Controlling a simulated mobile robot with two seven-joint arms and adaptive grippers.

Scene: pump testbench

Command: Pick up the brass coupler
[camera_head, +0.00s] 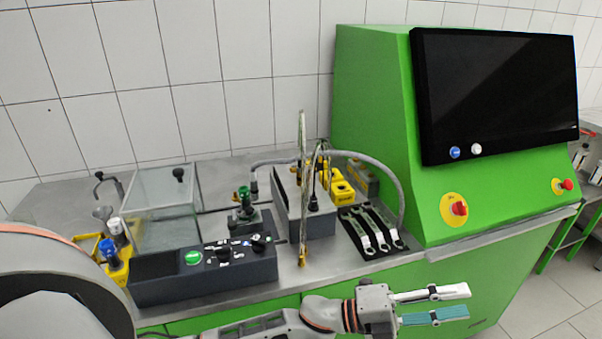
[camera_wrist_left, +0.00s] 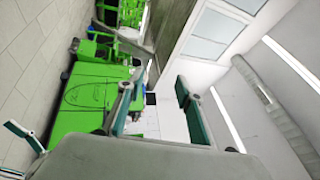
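I cannot single out the brass coupler with certainty. A small brass-coloured piece (camera_head: 236,197) shows beside the green-topped valve (camera_head: 244,208) on the bench in the head view. Another brass-coloured end (camera_head: 303,263) sits at the bottom of an upright hose by the bench front. My left gripper (camera_head: 466,301) is open and empty, in front of the bench at the lower right, well away from both. Its spread fingers (camera_wrist_left: 155,100) also frame empty space in the left wrist view. A white and teal part at that view's left edge may be my right gripper (camera_wrist_left: 24,136); its state is unclear.
A grey control box (camera_head: 205,285) lines the bench front. A clear tank (camera_head: 165,225), a grey box (camera_head: 308,222) and wrenches on a black mat (camera_head: 371,247) stand around the valve. The green cabinet (camera_head: 372,110) with its screen (camera_head: 495,90) bounds the right. Hoses arch over the bench.

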